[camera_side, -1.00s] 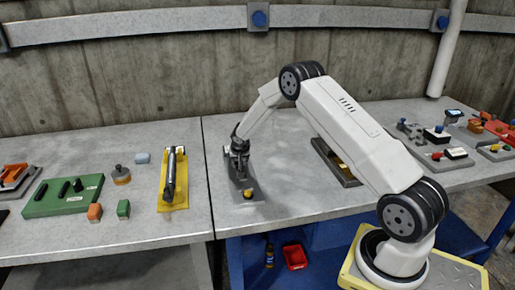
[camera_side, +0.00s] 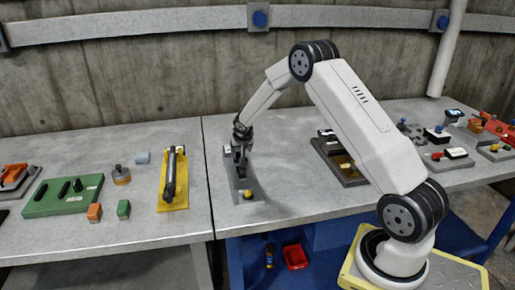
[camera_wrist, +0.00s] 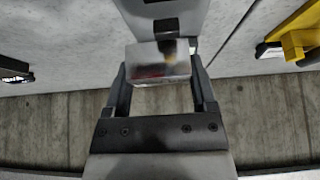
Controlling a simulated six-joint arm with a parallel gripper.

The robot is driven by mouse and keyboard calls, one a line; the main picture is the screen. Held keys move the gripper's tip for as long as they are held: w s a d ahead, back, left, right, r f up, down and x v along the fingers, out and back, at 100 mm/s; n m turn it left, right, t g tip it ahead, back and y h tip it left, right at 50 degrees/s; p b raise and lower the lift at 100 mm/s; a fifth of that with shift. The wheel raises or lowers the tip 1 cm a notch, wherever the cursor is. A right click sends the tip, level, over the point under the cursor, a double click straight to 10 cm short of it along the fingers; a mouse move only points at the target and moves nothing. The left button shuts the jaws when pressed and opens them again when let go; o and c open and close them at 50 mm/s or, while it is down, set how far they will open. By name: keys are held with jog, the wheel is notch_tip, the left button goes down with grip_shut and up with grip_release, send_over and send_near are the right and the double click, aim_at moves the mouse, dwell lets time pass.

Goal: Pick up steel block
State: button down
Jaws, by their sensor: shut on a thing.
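The steel block (camera_wrist: 158,62) shows in the wrist view as a shiny, pale, box-like piece between the two fingers of my gripper (camera_wrist: 160,85). My gripper is shut on it. In the side view my gripper (camera_side: 240,160) points down over the grey fixture plate (camera_side: 247,193) on the bench. The block is too small there, and too hidden by the fingers, to make out clearly. I cannot tell from the side view how far it is above the plate. A yellow knob (camera_side: 248,194) sits at the plate's front end.
Left of the plate are a yellow fixture (camera_side: 173,203) with a dark cylinder, a green board (camera_side: 62,206), and small orange (camera_side: 94,212) and green (camera_side: 123,209) blocks. A dark tray (camera_side: 340,160) lies to the right. Bare bench lies between tray and plate.

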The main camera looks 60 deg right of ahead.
jog(key=s+a+r, duration=0.4)
jog(key=s+r, duration=0.3)
jog(key=s, duration=0.4)
jog(key=shift+a+r, duration=0.2)
jog(key=shift+r, duration=0.1)
jog(key=shift+a, duration=0.1)
dwell(0.3)
